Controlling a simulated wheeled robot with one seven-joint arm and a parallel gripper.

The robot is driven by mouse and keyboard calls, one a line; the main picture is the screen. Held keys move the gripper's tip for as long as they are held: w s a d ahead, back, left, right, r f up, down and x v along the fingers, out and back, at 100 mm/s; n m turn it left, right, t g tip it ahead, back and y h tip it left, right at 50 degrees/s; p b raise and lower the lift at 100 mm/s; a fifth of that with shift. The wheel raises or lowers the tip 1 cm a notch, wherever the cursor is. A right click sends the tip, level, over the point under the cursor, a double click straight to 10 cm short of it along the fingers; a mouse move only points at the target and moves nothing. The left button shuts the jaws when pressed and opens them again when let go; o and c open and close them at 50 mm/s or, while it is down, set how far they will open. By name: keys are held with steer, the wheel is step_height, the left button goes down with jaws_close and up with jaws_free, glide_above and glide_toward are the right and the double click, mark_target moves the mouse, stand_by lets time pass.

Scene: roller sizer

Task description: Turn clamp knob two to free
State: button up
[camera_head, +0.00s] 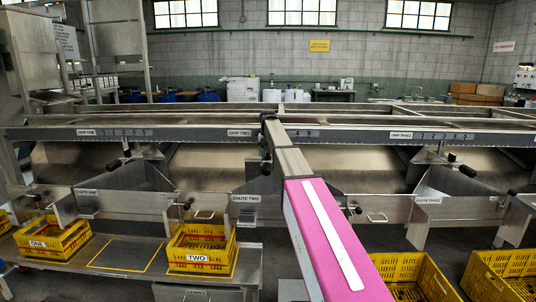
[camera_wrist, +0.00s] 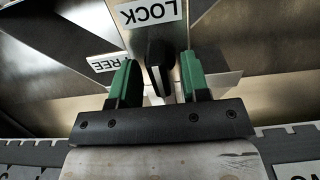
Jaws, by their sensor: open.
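The black clamp knob (camera_wrist: 158,62) with a white stripe shows in the wrist view, between the two green fingers of my gripper (camera_wrist: 158,74). My gripper is open, with a finger on each side of the knob and a visible gap beside it. A LOCK label (camera_wrist: 149,13) is upside down above the knob, and a FREE label (camera_wrist: 108,63) is to its left, partly covered by the left finger. The knob's exact pointing is hard to tell. In the head view my arm reaches to the rail by the CLAMP TWO-side label (camera_head: 240,133) and hides the knob.
A long metal rail (camera_head: 345,134) runs across, with chute two (camera_head: 246,198) below. Yellow crates ONE (camera_head: 55,245) and TWO (camera_head: 203,268) stand on a lower shelf at left. More yellow crates (camera_head: 410,268) are at right. Angled metal plates surround the knob.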

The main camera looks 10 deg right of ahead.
jaws_close()
stand_by(0.3)
steer(key=n, duration=0.3)
steer(key=shift+n, duration=2.1)
jaws_free()
